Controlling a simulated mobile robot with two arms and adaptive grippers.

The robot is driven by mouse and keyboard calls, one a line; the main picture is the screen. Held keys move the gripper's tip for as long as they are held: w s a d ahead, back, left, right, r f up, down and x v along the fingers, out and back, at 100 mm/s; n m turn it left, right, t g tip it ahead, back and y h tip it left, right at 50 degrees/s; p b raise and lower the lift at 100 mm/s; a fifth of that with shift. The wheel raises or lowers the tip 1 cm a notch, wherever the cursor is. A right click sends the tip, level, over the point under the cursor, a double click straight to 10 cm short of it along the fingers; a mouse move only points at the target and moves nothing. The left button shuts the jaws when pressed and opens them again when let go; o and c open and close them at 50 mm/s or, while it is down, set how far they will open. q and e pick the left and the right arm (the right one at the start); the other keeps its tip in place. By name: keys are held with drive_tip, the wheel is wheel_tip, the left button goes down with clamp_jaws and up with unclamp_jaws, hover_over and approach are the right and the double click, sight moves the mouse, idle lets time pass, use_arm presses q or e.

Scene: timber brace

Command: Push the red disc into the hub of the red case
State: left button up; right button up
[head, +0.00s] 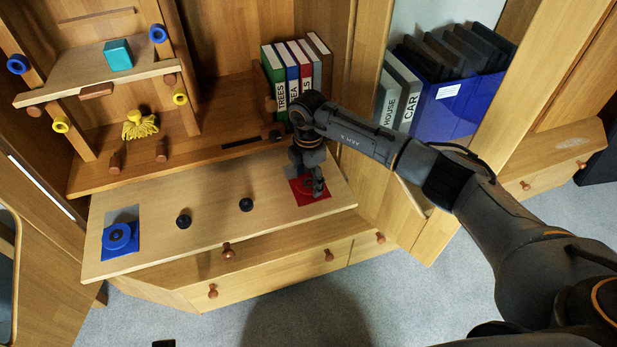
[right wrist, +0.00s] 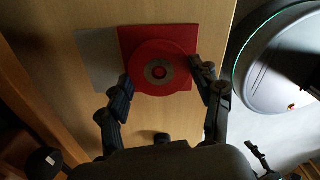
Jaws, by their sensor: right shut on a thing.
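The red case (head: 301,195) lies at the right end of the wooden desk board (head: 210,222). In the right wrist view it shows as a red square (right wrist: 128,35) beside a grey square (right wrist: 95,60). The red disc (right wrist: 160,48), round with a grey ring and a red centre, appears over the red square. My right gripper (right wrist: 164,78) is shut on the disc, one finger on each side. In the head view the right gripper (head: 318,185) points down at the red case and hides most of the disc. I cannot tell how deep the disc sits. My left gripper is not in view.
A blue case (head: 122,254) with a blue disc (head: 117,236) lies at the board's left end. Two black knobs (head: 183,221) (head: 246,204) stand between the cases. Upright books (head: 285,70) stand behind my right gripper. A shelf with a teal cube (head: 118,54) is at upper left.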

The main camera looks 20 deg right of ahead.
sight(308, 184)
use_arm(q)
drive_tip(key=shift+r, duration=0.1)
use_arm(e)
drive_tip(key=shift+f, duration=0.15)
drive_tip(key=o, duration=1)
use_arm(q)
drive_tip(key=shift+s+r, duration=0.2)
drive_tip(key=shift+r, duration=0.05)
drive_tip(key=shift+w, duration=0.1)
use_arm(e)
wheel_tip(308, 184, up, 12)
